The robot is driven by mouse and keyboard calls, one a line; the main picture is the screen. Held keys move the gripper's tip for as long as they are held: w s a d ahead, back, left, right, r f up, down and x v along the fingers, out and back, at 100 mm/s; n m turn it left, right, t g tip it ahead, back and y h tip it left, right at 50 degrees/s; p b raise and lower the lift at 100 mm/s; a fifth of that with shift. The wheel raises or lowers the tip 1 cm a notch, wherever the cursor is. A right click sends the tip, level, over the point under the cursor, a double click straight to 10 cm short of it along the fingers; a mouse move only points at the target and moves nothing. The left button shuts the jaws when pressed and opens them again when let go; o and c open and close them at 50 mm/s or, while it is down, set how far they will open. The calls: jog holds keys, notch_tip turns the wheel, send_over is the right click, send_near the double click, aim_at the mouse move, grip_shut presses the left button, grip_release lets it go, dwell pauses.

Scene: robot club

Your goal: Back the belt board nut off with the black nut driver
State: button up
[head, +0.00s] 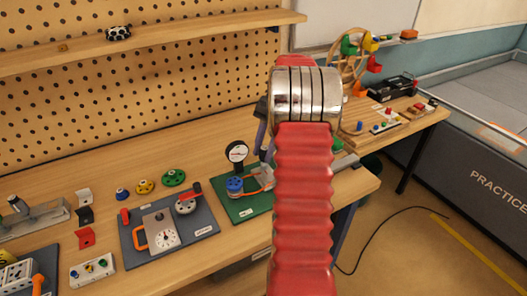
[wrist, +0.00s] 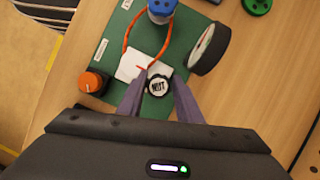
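The green board (head: 242,205) lies on the bench, partly hidden by my red arm in the head view. In the wrist view, the board (wrist: 112,48) carries a blue knob (wrist: 161,9), an orange belt (wrist: 127,37) and a white plate (wrist: 129,66). A black round handle top marked NUT (wrist: 158,87), apparently the nut driver, sits between my purple fingertips (wrist: 159,82). Both fingers look to touch its sides, and it stands over the board beside the plate. The nut itself is hidden from view. The head view hides most of my gripper behind the arm.
A dial gauge (wrist: 208,49) stands close right of the fingers. An orange knob (wrist: 92,82) stands at the board's left edge. In the head view, a grey board (head: 198,222) with a dial is to the left. Bare bench (head: 110,160) lies behind.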

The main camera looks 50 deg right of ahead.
jog(key=o, duration=0.4)
jog(key=shift+c, duration=0.2)
jog(key=m, duration=0.2)
jog(key=m+t, duration=0.1)
jog(key=m, duration=0.1)
jog(key=shift+s+a+m+t, duration=0.1)
jog(key=shift+m+t, duration=0.2)
jog(key=m+t+h, duration=0.1)
jog(key=m, duration=0.3)
jog(key=m+t+h, duration=0.1)
jog(key=m, duration=0.3)
jog(key=shift+c, duration=0.6)
